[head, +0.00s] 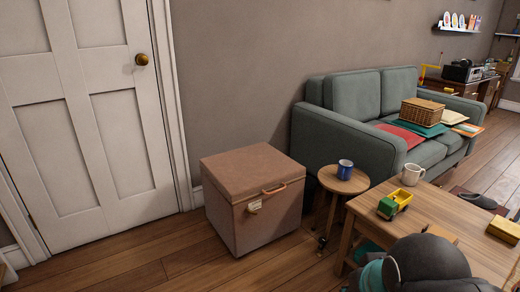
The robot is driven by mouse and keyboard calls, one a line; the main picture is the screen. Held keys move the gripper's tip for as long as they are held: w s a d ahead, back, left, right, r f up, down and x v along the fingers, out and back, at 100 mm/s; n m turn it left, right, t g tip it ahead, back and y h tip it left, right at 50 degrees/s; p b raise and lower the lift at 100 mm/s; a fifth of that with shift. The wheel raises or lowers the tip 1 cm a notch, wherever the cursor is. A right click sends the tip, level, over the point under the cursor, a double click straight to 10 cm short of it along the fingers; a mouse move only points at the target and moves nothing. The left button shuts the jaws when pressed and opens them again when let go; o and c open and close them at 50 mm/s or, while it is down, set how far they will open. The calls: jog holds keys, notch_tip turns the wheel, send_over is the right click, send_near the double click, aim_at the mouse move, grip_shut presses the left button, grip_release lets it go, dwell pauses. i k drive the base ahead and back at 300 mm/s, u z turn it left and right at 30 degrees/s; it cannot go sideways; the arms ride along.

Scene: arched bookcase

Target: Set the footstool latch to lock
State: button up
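The footstool (240,222) is a pinkish-brown upholstered box on the wooden floor, between the white door and the small round stool. Its lid is down. A small pale latch (254,205) sits on its front face, just below the lid seam. A light brown handle (273,188) is on the front beside the latch. The latch is too small to tell which way it is set. Part of my arm shows at the bottom right, apart from the footstool. My gripper is not visible.
The round stool (345,182) with a blue mug (345,168) stands right of the footstool. A wooden table (440,222) with a white mug (412,174) and toy truck (394,203) is at right. A sofa (350,130) stands behind. Floor in front of the footstool is clear.

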aim_at(248, 210)
jog(key=k, duration=1.35)
jog(key=u, duration=0.3)
jog(key=i, duration=0.3)
jog(key=u, duration=0.9)
jog(key=i, duration=1.2)
jog(key=z, duration=0.95)
jog(key=i, duration=0.35)
jog(key=z, duration=0.3)
